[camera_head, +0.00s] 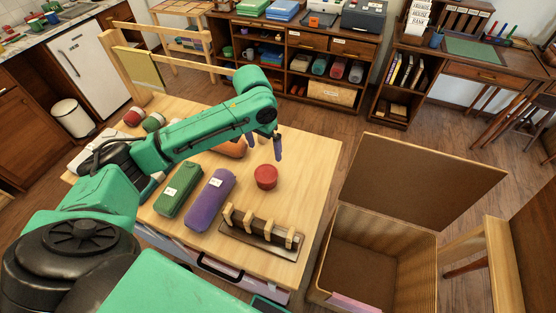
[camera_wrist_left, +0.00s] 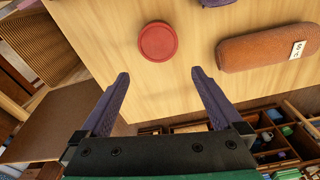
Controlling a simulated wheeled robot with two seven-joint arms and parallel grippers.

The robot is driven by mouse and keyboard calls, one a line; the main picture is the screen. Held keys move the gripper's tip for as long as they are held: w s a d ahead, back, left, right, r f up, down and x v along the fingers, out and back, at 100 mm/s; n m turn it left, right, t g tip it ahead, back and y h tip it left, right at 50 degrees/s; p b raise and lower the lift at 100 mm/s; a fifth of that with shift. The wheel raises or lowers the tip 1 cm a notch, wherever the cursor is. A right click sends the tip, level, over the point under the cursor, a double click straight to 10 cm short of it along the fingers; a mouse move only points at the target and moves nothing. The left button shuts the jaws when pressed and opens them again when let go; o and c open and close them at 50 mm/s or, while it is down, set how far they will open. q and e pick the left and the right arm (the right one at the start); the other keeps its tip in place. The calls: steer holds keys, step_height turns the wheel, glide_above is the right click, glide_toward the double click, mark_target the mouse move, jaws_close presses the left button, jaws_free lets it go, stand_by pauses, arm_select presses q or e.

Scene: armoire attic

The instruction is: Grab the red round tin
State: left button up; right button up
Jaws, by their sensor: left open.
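The red round tin (camera_head: 265,177) stands on the light wooden table (camera_head: 312,160), to the right of the purple case. It also shows in the left wrist view (camera_wrist_left: 158,42), at the upper middle, ahead of the fingertips. My left gripper (camera_head: 279,146) is above the table, a little beyond the tin in the head view. In the left wrist view its two purple fingers (camera_wrist_left: 158,76) are spread wide with nothing between them. The tin is apart from both fingers. My right gripper is not in view.
A green case (camera_head: 180,190) and a purple case (camera_head: 210,200) lie left of the tin. An orange case (camera_wrist_left: 265,48) lies near it, partly hidden by my arm in the head view. A wooden rack (camera_head: 262,232) is in front. An open box (camera_head: 376,255) stands right of the table.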

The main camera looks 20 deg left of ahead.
arm_select(q)
steer(key=p, duration=0.1)
glide_above(266, 173)
steer(key=s, duration=0.2)
steer(key=f, duration=0.6)
steer(key=shift+w, duration=0.2)
steer(key=f, duration=0.2)
steer(key=w+f+p, duration=0.1)
steer(key=f, duration=0.4)
steer(key=shift+w+p, duration=0.3)
steer(key=shift+w, duration=0.05)
steer(key=shift+f, duration=0.2)
steer(key=shift+c, duration=0.9)
steer(key=c, duration=0.8)
steer(key=shift+c, duration=0.2)
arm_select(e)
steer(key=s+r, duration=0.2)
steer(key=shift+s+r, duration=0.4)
arm_select(q)
steer(key=shift+r, duration=0.1)
